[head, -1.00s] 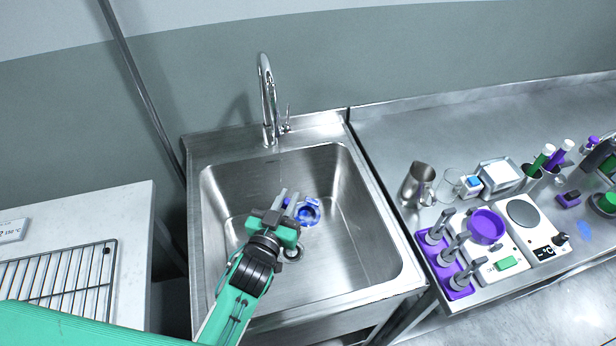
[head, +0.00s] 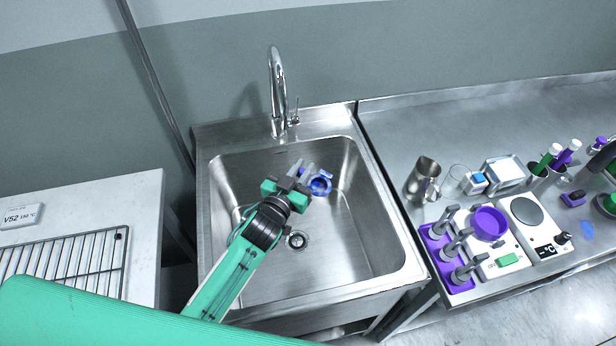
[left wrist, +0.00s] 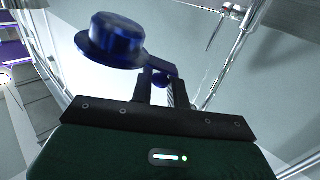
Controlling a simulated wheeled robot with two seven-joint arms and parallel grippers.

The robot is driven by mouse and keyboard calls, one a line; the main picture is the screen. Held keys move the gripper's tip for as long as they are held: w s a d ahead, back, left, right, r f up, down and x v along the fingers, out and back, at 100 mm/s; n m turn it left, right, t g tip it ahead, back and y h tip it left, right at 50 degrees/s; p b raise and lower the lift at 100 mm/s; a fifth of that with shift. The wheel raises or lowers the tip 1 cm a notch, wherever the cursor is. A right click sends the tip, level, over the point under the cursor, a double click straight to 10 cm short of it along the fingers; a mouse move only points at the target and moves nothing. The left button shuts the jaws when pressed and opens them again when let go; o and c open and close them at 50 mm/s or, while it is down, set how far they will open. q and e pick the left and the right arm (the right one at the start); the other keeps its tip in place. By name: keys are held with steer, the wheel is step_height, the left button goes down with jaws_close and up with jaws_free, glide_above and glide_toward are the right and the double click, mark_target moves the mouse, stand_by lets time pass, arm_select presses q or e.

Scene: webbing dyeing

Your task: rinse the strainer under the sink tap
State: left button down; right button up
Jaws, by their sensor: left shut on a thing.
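The blue strainer (head: 319,183) is held over the sink basin in the head view. It also shows in the left wrist view (left wrist: 112,38), with its round cup and rim off to the left of the fingers. My left gripper (head: 297,173) is shut on the strainer by its short handle (left wrist: 157,67). The sink tap (head: 278,92) rises at the back of the sink (head: 335,262); its curved spout is above and behind the gripper. A thin line like a water stream shows near the tap in the left wrist view (left wrist: 222,50). My right gripper is not in view.
The drain (head: 296,240) is in the basin floor. To the right, a counter holds a metal jug (head: 423,180), a purple tray (head: 447,268) with several grey-handled tools, a purple bowl (head: 490,223) and a scale (head: 526,212). A wire rack (head: 70,262) lies at left.

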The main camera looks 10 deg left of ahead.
arm_select(q)
steer(key=w+a+f+b, duration=0.1)
steer(key=w+a, duration=0.4)
steer(key=w, duration=0.1)
steer(key=shift+w+a+f, duration=0.15)
steer(key=shift+a+f, duration=0.1)
steer(key=shift+f, duration=0.05)
stand_by(0.5)
steer(key=shift+d, duration=0.1)
steer(key=shift+w+d, duration=0.4)
steer(key=shift+s+a, duration=0.15)
steer(key=shift+a, duration=0.05)
steer(key=shift+s+a, duration=0.3)
steer(key=shift+w+d, duration=0.1)
stand_by(0.4)
steer(key=shift+w+d, duration=0.35)
steer(key=shift+d, duration=0.05)
